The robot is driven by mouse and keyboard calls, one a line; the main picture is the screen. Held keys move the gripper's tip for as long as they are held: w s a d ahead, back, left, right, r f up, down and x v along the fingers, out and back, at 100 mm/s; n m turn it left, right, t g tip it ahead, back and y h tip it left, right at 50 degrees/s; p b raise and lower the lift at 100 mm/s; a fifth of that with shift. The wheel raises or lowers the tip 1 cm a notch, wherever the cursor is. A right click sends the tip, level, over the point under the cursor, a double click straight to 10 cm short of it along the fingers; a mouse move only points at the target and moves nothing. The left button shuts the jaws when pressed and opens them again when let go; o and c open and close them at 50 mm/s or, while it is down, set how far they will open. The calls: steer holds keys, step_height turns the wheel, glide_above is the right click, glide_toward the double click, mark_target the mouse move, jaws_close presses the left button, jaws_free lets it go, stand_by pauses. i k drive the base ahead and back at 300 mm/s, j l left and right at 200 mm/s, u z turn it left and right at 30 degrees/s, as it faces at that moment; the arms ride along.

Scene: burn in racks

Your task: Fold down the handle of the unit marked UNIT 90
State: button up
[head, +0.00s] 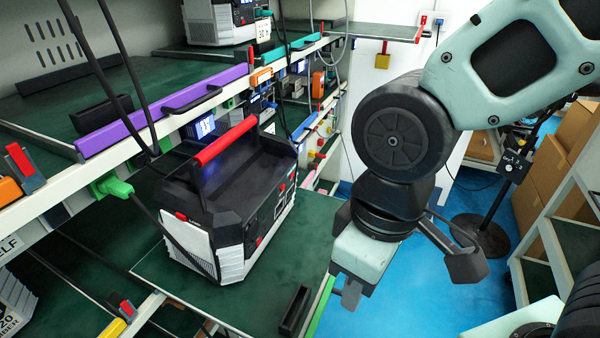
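A black and white unit (235,215) stands on a green pull-out shelf (165,262) in the middle left of the head view. Its handle, with a red grip (225,141), stands raised above the top on dark arms. I cannot read a unit number on it, so I cannot tell whether it is UNIT 90. My gripper (347,292) hangs to the right of the unit, apart from it and from the handle. It is seen from above and behind, and I cannot make out the gap between its fingers. Nothing shows held in it.
Another unit (215,22) sits on the upper shelf, and part of one (12,300) shows at lower left. A purple bar (160,112) edges the upper shelf close behind the handle. Black cables hang near the unit. A small black tray (294,310) lies on the pull-out shelf. Blue floor (420,305) is clear.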

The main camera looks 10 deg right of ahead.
mark_target(205, 156)
steer(key=i+l+u, duration=0.1)
steer(key=u, duration=0.75)
steer(key=i+l+u, duration=0.15)
steer(key=l+u, duration=0.3)
steer(key=l, duration=0.35)
steer(key=l+u, duration=0.4)
steer(key=l, duration=0.45)
steer(key=k+l+u, duration=0.15)
steer(key=l, duration=2.35)
steer(key=i+l, duration=0.05)
steer(key=i, duration=0.05)
